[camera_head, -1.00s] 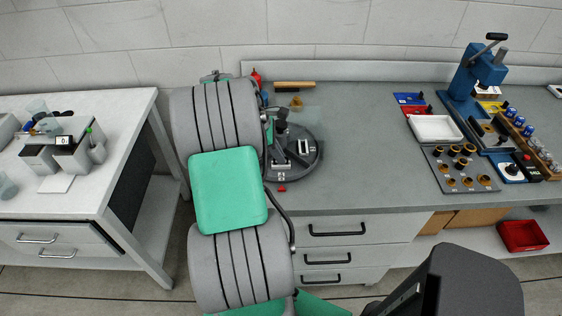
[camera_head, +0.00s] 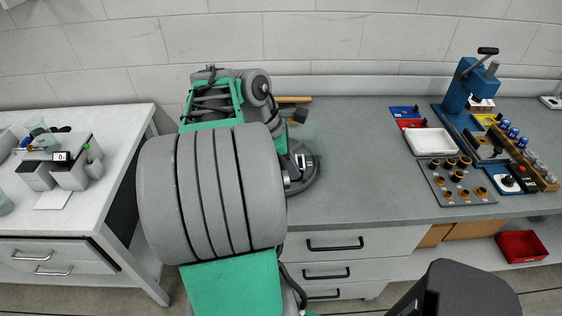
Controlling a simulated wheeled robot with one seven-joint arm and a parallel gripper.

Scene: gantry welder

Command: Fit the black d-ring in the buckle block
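My grey and green arm reaches over the bench and covers much of the round dark plate (camera_head: 311,181). A small block with pale and dark parts (camera_head: 301,160) shows on the plate beside my arm. It may be the buckle block, but it is too small and too covered to be sure. I cannot make out the black d-ring.
A white tray (camera_head: 432,142) and a dark block with brass rings (camera_head: 452,184) stand on the right of the bench. A blue hand press (camera_head: 468,84) is behind them. The bench between the round plate and the tray is clear. A side table (camera_head: 50,222) stands at left.

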